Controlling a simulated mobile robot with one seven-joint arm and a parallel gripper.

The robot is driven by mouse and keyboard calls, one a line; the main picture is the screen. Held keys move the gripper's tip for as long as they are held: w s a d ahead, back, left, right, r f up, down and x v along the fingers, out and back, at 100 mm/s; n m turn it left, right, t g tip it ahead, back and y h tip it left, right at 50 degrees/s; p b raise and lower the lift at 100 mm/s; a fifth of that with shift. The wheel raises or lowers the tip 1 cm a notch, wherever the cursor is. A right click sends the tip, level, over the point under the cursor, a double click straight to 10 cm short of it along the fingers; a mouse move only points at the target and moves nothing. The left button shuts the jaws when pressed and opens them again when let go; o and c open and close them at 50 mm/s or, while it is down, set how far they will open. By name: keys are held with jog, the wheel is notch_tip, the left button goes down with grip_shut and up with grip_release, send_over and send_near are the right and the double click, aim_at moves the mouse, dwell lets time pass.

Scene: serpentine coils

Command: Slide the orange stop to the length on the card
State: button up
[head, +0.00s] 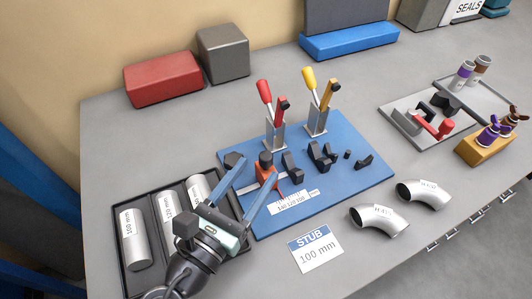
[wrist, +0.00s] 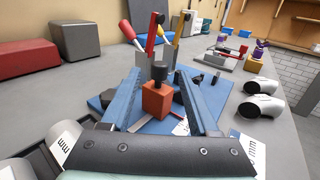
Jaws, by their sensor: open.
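The orange stop (head: 269,186), with a dark knob on top, stands at the left part of the blue fixture plate (head: 345,145), beside a white printed scale (head: 290,203). The scale numbers appear to read 140, 120, 100. The white card (head: 316,251) in front of the plate reads "STUB 100 mm". My gripper (head: 260,169) is open, its two blue fingers reaching to either side of the stop. In the wrist view the orange stop (wrist: 157,101) shows between the spread fingers (wrist: 158,74), with visible gaps. The stop's exact scale reading is too small to tell.
Red- and yellow-handled clamps (head: 275,128) rise behind the stop. Dark cradle blocks (head: 292,168) stand to its right. A black tray (head: 127,280) with labelled tubes is at left. Two metal elbows (head: 378,219) lie at right.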

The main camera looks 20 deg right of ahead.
aim_at(263, 163)
jog(key=x, duration=0.5)
grip_shut()
dwell(1.4)
